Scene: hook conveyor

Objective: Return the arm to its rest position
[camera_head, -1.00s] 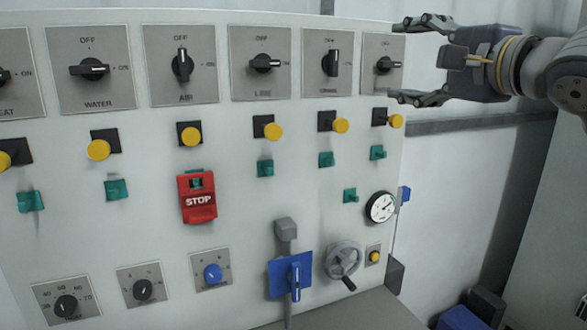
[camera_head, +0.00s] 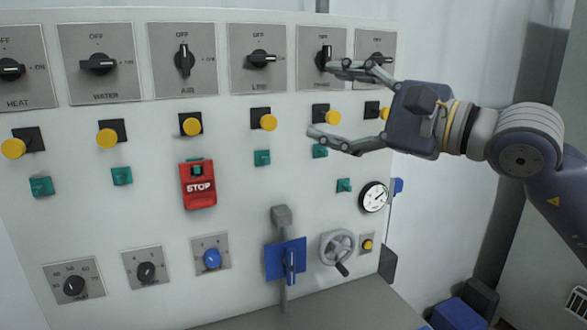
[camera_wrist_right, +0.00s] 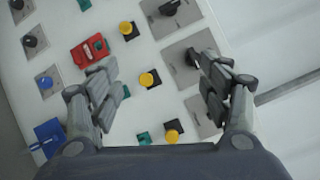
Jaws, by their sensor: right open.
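My right gripper (camera_head: 322,100) is in front of the upper right part of the white control panel (camera_head: 130,215). Its fingers are spread wide with nothing between them, and the arm reaches in from the right. In the head view the upper finger overlaps the rightmost dial plates, and the lower finger lies below the yellow buttons. In the right wrist view the open fingers (camera_wrist_right: 155,80) frame a yellow button (camera_wrist_right: 150,79) on the panel. I cannot tell from the pictures whether a fingertip touches the panel. My left gripper is not in view.
The panel carries a row of black rotary dials, yellow buttons, green switches, a red STOP box (camera_head: 198,186), a blue lever (camera_head: 287,262), a handwheel (camera_head: 338,247) and a gauge (camera_head: 374,197). A grey ledge (camera_head: 320,310) juts out below. Blue and black boxes (camera_head: 462,312) stand lower right.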

